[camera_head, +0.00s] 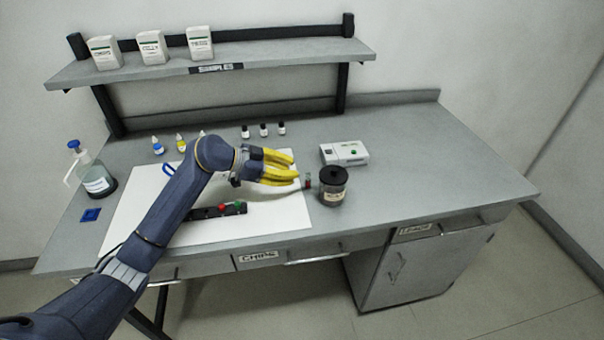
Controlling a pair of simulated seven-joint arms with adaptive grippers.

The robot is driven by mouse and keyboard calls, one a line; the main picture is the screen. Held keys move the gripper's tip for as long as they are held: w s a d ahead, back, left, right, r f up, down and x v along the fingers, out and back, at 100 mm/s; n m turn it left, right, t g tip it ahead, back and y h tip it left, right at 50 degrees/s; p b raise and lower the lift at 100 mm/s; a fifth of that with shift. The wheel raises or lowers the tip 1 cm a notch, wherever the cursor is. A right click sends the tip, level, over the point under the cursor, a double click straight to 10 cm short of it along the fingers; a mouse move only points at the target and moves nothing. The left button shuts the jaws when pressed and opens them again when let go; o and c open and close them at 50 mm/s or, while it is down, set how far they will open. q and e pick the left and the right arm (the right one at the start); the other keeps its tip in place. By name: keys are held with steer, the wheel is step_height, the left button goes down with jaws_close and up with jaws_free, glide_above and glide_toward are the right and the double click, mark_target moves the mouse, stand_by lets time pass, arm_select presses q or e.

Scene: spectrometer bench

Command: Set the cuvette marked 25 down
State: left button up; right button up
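A small clear cuvette (307,181) with reddish contents stands upright on the table, just left of a dark jar. Its mark is too small to read. My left gripper (294,168) has yellow fingers, which look spread with a gap between them. Its lower fingertip is close to the cuvette's left side; I cannot tell whether they touch. My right gripper is not in view.
The dark lidded jar (332,186) stands close to the cuvette. A black rack (219,211) with red and green tops lies on the white mat (139,210). A white instrument (344,153) stands behind the jar. The table's right side is clear.

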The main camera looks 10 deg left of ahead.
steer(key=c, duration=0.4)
arm_select(q)
steer(key=v, duration=0.5)
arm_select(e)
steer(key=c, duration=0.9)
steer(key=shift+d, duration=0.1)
